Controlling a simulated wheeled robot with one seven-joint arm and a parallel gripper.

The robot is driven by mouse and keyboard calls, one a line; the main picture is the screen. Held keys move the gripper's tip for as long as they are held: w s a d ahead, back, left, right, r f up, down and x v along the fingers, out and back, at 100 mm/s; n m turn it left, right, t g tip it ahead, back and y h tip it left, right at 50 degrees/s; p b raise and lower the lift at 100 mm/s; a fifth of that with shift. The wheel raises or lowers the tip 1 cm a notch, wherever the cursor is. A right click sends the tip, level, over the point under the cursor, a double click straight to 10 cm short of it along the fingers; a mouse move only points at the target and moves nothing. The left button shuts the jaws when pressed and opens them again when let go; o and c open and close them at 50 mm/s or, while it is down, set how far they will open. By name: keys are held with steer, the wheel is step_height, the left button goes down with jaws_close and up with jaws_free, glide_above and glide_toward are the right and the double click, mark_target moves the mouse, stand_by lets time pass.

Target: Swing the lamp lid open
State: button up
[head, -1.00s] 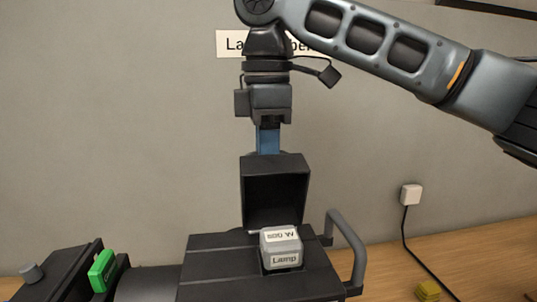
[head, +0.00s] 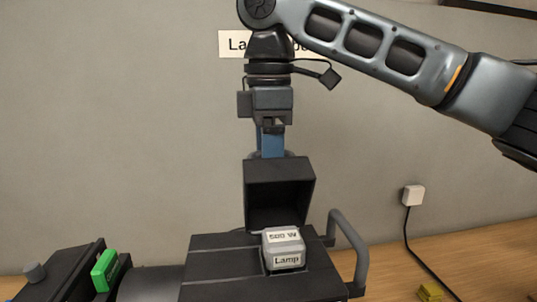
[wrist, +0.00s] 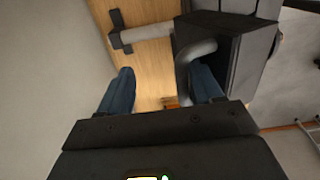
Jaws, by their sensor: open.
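The black box-shaped lamp lid (head: 279,190) stands raised on the lamp housing (head: 215,270), its hollow side facing the head camera. Below it, the pale lamp block (head: 284,249) marked "500 W" and "Lamp" sits exposed in the housing. My gripper (head: 271,146) points down just behind the lid's top edge, which hides the fingertips. In the wrist view my gripper (wrist: 161,85) has its blue fingers spread apart. A curved grey handle (wrist: 190,58) passes between them, close to the right finger; whether they touch is unclear.
A grey handle (head: 355,250) rises on the housing's right side. A green block (head: 105,270) and a dark unit with a knob (head: 35,272) stand at the left. The wooden tabletop (head: 480,265) at right is mostly clear.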

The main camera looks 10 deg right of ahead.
steer(key=shift+o, duration=0.5)
steer(key=shift+s+f, duration=0.1)
steer(key=shift+f, duration=0.05)
steer(key=shift+o, duration=0.2)
steer(key=o, duration=0.3)
steer(key=shift+w, duration=0.55)
steer(key=shift+o, duration=0.2)
steer(key=shift+w+r, duration=0.15)
steer(key=shift+w, duration=0.75)
steer(key=shift+w+r, duration=0.15)
steer(key=shift+w, duration=0.7)
steer(key=shift+r, duration=0.1)
step_height(320, 180, up, 8)
steer(key=s, duration=0.2)
